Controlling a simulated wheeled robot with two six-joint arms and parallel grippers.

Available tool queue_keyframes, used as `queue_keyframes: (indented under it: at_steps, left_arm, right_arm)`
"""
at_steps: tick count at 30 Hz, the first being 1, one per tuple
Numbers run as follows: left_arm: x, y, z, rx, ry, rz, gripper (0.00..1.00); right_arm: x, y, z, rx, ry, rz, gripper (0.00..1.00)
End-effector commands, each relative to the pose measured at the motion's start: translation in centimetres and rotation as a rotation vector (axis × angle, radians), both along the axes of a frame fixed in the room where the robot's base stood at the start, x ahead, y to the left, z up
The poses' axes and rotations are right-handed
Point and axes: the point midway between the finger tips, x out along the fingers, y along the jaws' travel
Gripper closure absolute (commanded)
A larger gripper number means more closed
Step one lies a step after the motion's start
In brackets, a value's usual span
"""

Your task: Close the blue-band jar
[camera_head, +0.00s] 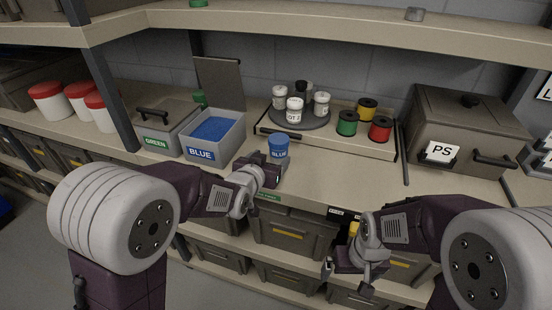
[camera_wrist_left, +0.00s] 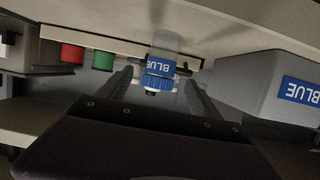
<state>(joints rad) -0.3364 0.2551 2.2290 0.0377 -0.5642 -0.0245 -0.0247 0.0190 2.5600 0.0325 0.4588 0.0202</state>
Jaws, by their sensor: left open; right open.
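The blue-band jar (camera_head: 279,148) stands upright on the shelf counter, with a blue top and a BLUE label. In the left wrist view the jar (camera_wrist_left: 160,66) appears upside down, its blue ribbed top (camera_wrist_left: 153,82) toward the gripper. I cannot tell whether that top is a seated lid. My left gripper (camera_head: 270,168) is open at the jar's near side. In the left wrist view its fingers (camera_wrist_left: 158,92) are apart on either side of the jar; contact is unclear. My right gripper (camera_head: 348,281) is open and empty, low in front of the shelf.
An open bin of blue pellets (camera_head: 229,152) stands left of the jar, beside a GREEN bin (camera_head: 165,136). Behind are a turntable (camera_head: 316,121) with small jars and several coloured spools (camera_head: 347,123). A PS bin (camera_head: 470,125) is right. The counter right of the jar is clear.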

Motion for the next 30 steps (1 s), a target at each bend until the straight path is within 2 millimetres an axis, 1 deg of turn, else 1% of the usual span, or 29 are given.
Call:
queue_keyframes:
  at_steps: [2, 10, 21, 23, 27, 30]
  left_arm:
    - [0.1, 0.0, -0.1, 0.0, 0.001, 0.0, 0.26]
    - [3.2, -1.0, -1.2, 0.001, 0.002, 0.001, 0.26]
    - [3.7, -1.1, -1.4, 0.001, 0.001, 0.001, 0.26]
    - [4.4, -1.3, -1.7, 0.001, 0.003, 0.001, 0.26]
    - [6.7, -1.8, -2.5, 0.001, 0.003, 0.001, 0.26]
    - [7.7, -2.2, -2.9, 0.001, 0.001, 0.001, 0.26]
  right_arm:
    - [0.0, 0.0, 0.0, 0.0, 0.0, 0.0, 0.0]
    - [0.0, 0.0, 0.3, 0.0, 0.0, 0.0, 0.0]
    - [0.0, 0.0, 0.4, 0.0, 0.0, 0.0, 0.0]
    - [0.0, 0.0, 0.6, 0.0, 0.0, 0.0, 0.0]
    - [0.0, 0.0, 0.9, 0.0, 0.0, 0.0, 0.0]
    - [0.0, 0.0, 1.0, 0.0, 0.0, 0.0, 0.0]
